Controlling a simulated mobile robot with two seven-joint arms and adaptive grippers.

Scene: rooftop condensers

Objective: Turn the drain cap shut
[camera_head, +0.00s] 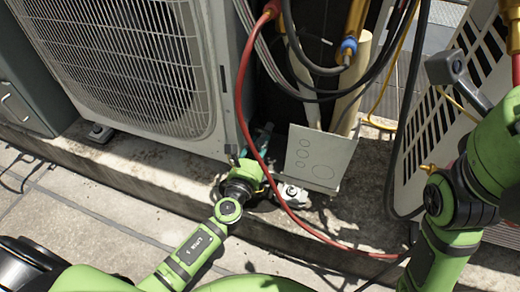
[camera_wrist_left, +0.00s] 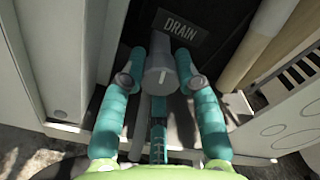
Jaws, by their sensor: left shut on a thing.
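The drain cap (camera_wrist_left: 162,78) is a grey cylinder with a small raised tab, below a dark plate marked DRAIN (camera_wrist_left: 180,27) in the left wrist view. My left gripper (camera_wrist_left: 162,68) has its two teal fingers on either side of the cap, shut on it. In the head view, my left gripper (camera_head: 255,140) reaches in between the left condenser and a grey panel; the cap is hidden there.
A condenser unit (camera_head: 125,65) stands at left on a concrete ledge (camera_head: 150,160). A red hose (camera_head: 243,100) hangs across the front of my left wrist area. A light grey panel (camera_head: 318,160) stands just right of the gripper. A louvred unit (camera_head: 440,120) leans at right.

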